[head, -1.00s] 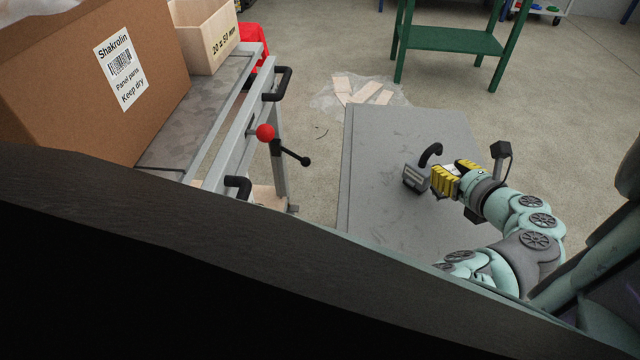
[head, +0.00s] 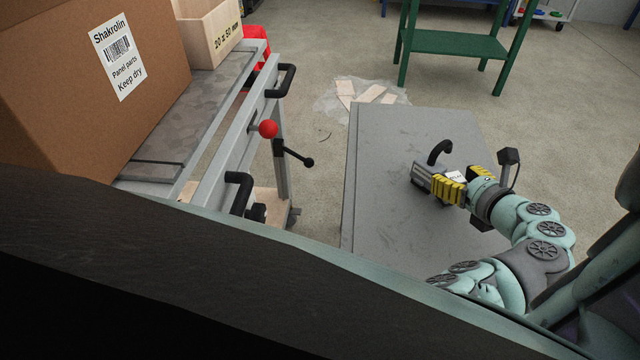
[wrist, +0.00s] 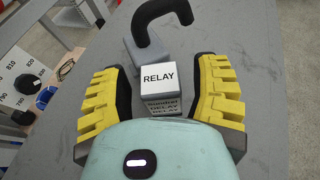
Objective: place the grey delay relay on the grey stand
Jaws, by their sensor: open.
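The grey relay (wrist: 158,82) is a small block with a white top face reading RELAY and more lettering on its near side. In the wrist view it stands between the fingers of my gripper (wrist: 160,70). Gaps show on both sides. In the head view my gripper (head: 438,177) is open, low over the grey top, with a white label (head: 455,176) between its yellow fingers. The fingers hide most of the relay there. I cannot clearly pick out the grey stand.
A black hooked handle (wrist: 160,20) rises from a grey block (wrist: 140,52) just beyond the relay. The grey surface (head: 385,205) is mostly clear to the left. A trolley with a red-knobbed lever (head: 268,129) and a cardboard box (head: 75,85) stand further left.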

